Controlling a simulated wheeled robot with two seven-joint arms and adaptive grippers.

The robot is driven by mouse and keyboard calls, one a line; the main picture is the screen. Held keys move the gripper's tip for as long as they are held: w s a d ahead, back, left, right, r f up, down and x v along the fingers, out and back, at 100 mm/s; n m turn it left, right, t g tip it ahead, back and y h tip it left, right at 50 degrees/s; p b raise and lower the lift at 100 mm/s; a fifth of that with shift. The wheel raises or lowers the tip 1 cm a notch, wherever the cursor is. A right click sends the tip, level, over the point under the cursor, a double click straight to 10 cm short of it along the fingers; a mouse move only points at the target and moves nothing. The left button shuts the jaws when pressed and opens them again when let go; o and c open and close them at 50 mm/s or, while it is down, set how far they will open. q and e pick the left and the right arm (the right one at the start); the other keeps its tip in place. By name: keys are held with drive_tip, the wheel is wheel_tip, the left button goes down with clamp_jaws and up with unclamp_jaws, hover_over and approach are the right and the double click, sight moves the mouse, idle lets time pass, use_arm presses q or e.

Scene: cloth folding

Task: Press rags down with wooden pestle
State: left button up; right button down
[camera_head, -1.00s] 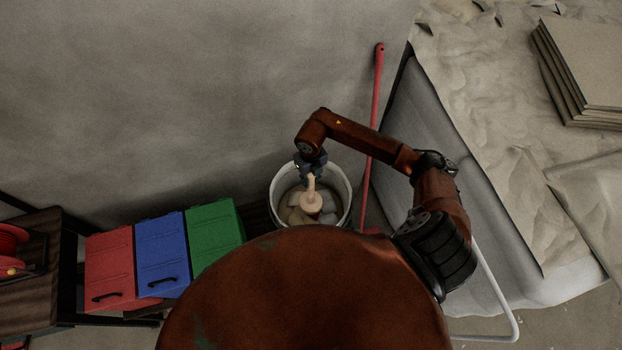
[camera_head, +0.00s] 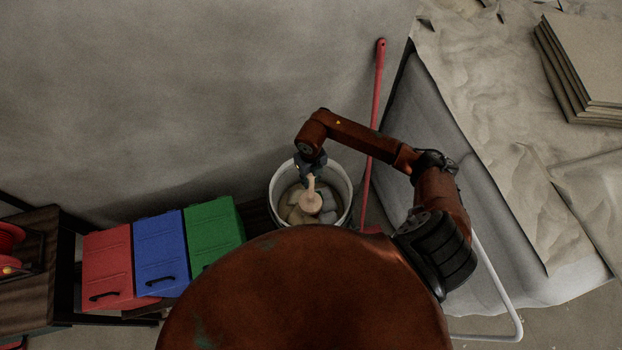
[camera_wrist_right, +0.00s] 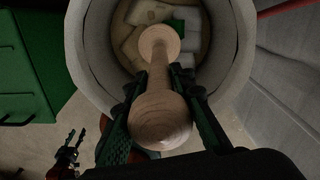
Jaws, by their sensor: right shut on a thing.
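The wooden pestle (camera_head: 311,201) is pale and has a round, flat head. My right gripper (camera_head: 311,178) is shut on its handle, and the head points down into the white bucket (camera_head: 342,181). The pestle (camera_wrist_right: 158,78) also shows in the right wrist view, with its knob between the fingers of my right gripper (camera_wrist_right: 160,98). Pale and yellowish rags (camera_head: 294,214) lie in the bucket, with a green one (camera_wrist_right: 174,24) in the wrist view. The head is over the rags; I cannot tell if it touches them. A dark red and black part at the wrist view's lower left may be my left gripper (camera_wrist_right: 73,146).
Red (camera_head: 107,265), blue (camera_head: 161,252) and green (camera_head: 214,234) boxes stand left of the bucket. A red-handled pole (camera_head: 373,120) leans right of it. A draped surface (camera_head: 490,130) with stacked boards (camera_head: 585,65) lies at the right. The wall is behind.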

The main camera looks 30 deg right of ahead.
drive_tip(key=shift+f, duration=0.25)
drive_tip(key=shift+f+b, duration=0.35)
drive_tip(key=shift+b, duration=0.05)
drive_tip(key=shift+f+b, duration=2.45)
drive_tip(key=shift+f, duration=0.95)
drive_tip(key=shift+r, duration=0.1)
wheel_tip(320, 180, up, 6)
drive_tip(key=p, duration=0.4)
drive_tip(key=shift+w+r+p, duration=0.1)
drive_tip(key=shift+r+p, duration=2.55)
drive_tip(key=shift+r, duration=1.5)
wheel_tip(320, 180, up, 11)
drive_tip(key=p, duration=0.6)
hover_over(311, 189)
drive_tip(key=w, duration=0.1)
drive_tip(key=shift+w+d+r, duration=0.15)
drive_tip(key=shift+w+d, duration=0.05)
drive_tip(key=shift+d, duration=0.15)
